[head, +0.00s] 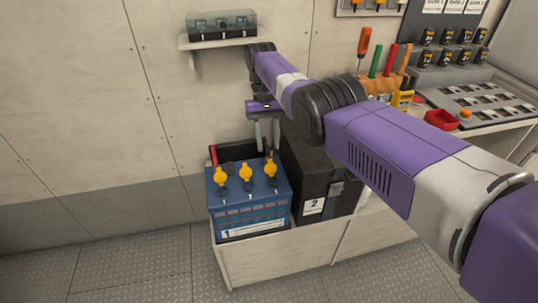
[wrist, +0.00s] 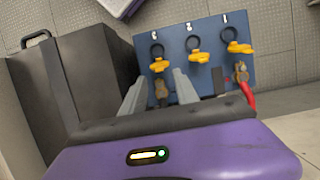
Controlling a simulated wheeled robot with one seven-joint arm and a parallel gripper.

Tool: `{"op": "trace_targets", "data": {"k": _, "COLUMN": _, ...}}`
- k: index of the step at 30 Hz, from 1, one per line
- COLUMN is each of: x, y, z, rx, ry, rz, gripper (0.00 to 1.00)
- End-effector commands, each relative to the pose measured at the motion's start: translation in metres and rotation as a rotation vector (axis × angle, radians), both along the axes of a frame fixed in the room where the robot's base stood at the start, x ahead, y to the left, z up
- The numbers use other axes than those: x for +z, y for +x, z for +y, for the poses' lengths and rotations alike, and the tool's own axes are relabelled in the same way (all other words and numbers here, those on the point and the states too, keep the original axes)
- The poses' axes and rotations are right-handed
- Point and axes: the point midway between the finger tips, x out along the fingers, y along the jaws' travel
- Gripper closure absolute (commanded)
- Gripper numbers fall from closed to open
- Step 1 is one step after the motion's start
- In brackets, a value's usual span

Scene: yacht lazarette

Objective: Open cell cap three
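The blue battery (head: 250,208) marked 1 stands in a low pale bin, with three yellow caps in a row on its top. The wrist view shows the battery top (wrist: 213,45) with numbers that seem to run 3, 2, 1 from left to right. Cap three (wrist: 159,65) is the leftmost there and the rightmost in the head view (head: 270,168). My gripper (head: 267,146) is above the battery's back right, its fingers apart and empty. In the wrist view the fingertips (wrist: 158,86) are on either side of a terminal, close to cap three. Contact cannot be told.
A closed black box (head: 318,180) marked 2 stands right beside the battery. A red cable (wrist: 247,96) runs from the battery's other terminal. A wall shelf (head: 217,40) with a clear case is above.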

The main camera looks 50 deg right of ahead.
Motion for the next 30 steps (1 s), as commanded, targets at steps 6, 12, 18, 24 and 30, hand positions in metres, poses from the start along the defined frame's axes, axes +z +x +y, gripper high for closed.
{"op": "trace_targets", "data": {"k": 6, "x": 0.014, "y": 0.005, "z": -0.003, "rx": 0.000, "ry": -0.001, "rz": 0.001, "gripper": 0.64}}
{"op": "trace_targets", "data": {"k": 12, "x": 0.021, "y": 0.006, "z": -0.004, "rx": 0.000, "ry": 0.000, "rz": 0.001, "gripper": 0.64}}
{"op": "trace_targets", "data": {"k": 18, "x": 0.022, "y": 0.006, "z": -0.004, "rx": 0.001, "ry": 0.000, "rz": 0.001, "gripper": 0.64}}
{"op": "trace_targets", "data": {"k": 24, "x": 0.022, "y": 0.006, "z": -0.004, "rx": 0.000, "ry": 0.000, "rz": 0.001, "gripper": 0.64}}
{"op": "trace_targets", "data": {"k": 30, "x": 0.021, "y": 0.006, "z": -0.004, "rx": 0.001, "ry": 0.000, "rz": 0.001, "gripper": 0.64}}
